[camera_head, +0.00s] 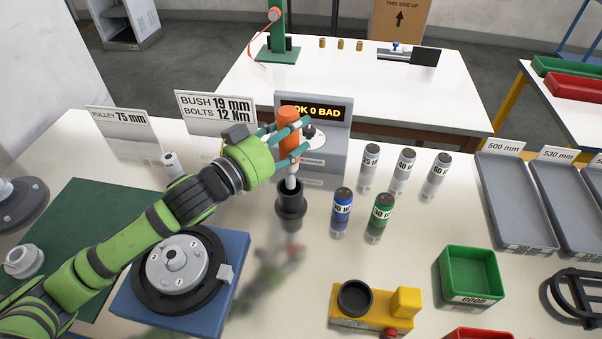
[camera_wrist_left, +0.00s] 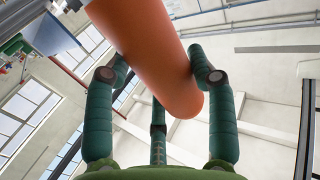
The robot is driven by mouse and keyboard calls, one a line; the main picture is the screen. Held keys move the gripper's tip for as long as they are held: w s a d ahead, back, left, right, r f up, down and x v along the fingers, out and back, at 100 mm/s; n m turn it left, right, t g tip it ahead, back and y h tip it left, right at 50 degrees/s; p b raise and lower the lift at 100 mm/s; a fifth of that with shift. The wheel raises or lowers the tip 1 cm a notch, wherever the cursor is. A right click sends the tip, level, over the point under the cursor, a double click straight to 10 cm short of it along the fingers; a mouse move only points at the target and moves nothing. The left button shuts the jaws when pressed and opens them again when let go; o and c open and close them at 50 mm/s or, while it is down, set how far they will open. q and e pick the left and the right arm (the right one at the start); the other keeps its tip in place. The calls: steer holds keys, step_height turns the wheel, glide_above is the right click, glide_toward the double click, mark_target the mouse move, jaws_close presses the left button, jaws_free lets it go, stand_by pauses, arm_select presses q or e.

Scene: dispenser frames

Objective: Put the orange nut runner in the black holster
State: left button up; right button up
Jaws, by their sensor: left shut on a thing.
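My left gripper (camera_head: 286,140) is shut on the orange nut runner (camera_head: 289,117) and holds it about upright. The nut runner's grey lower end points down at the mouth of the black holster (camera_head: 291,208), which stands on the white table. I cannot tell for sure whether its tip is just inside the mouth or just above it. In the left wrist view the fingers (camera_wrist_left: 160,70) close around the orange body (camera_wrist_left: 150,40), and the holster is not visible. My right gripper is not in view.
A grey display box (camera_head: 335,165) stands close behind the holster. Blue (camera_head: 342,206) and green (camera_head: 380,216) labelled cylinders stand to its right. A blue plate with a black pulley (camera_head: 155,290) lies front left. A yellow fixture (camera_head: 372,312) and green bin (camera_head: 468,280) are front right.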

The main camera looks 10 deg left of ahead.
arm_select(q)
step_height(320, 180, down, 3)
steer(key=shift+s+r, duration=0.1)
steer(key=shift+s, duration=0.05)
step_height(320, 180, down, 3)
steer(key=shift+f, duration=0.25)
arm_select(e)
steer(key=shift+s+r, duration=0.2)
arm_select(q)
steer(key=shift+f, duration=0.15)
steer(key=o, duration=1.3)
steer(key=shift+f, duration=0.15)
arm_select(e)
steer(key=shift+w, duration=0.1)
